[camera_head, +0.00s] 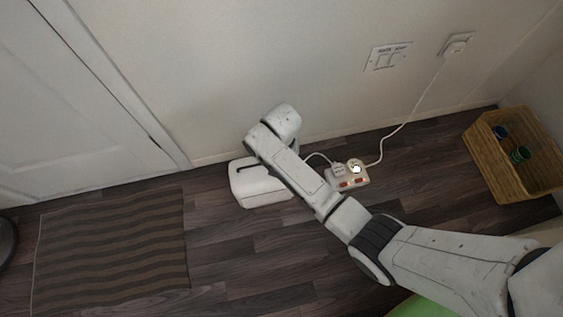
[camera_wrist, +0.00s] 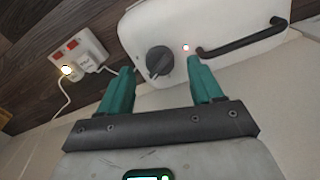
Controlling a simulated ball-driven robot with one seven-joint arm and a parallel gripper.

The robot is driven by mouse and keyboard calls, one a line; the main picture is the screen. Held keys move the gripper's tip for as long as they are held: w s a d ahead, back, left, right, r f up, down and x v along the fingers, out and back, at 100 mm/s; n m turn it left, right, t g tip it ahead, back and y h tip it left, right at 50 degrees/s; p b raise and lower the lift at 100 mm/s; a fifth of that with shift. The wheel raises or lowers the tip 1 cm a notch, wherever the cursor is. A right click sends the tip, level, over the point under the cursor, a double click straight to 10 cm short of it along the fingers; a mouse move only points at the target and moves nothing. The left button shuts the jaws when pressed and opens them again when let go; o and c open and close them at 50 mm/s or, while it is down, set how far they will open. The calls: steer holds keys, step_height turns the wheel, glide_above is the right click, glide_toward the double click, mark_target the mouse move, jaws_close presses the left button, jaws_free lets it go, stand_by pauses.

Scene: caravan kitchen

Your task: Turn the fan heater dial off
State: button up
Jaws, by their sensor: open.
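The fan heater (camera_head: 254,187) is a white rounded box on the floor against the wall, partly hidden behind my arm in the head view. In the wrist view, the white heater (camera_wrist: 226,22) has a dark round dial (camera_wrist: 159,61), a small lit light (camera_wrist: 185,47) and a dark handle (camera_wrist: 243,46). My gripper (camera_wrist: 160,74) is open, with one teal finger on each side of the dial. The fingertips are close to the dial; I cannot tell whether they touch it. In the head view the gripper is hidden behind my arm's end.
A power strip (camera_head: 347,181) with plugs and lit red switches lies right of the heater, its cord running up to a wall socket (camera_head: 456,44). A wicker basket (camera_head: 484,153) stands at the right. A striped mat (camera_head: 110,250) lies left. The floor between mat and heater is clear.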

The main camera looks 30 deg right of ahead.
steer(key=shift+f+b, duration=0.3)
steer(key=shift+f, duration=0.75)
steer(key=c, duration=1.1)
steer(key=shift+o, duration=0.2)
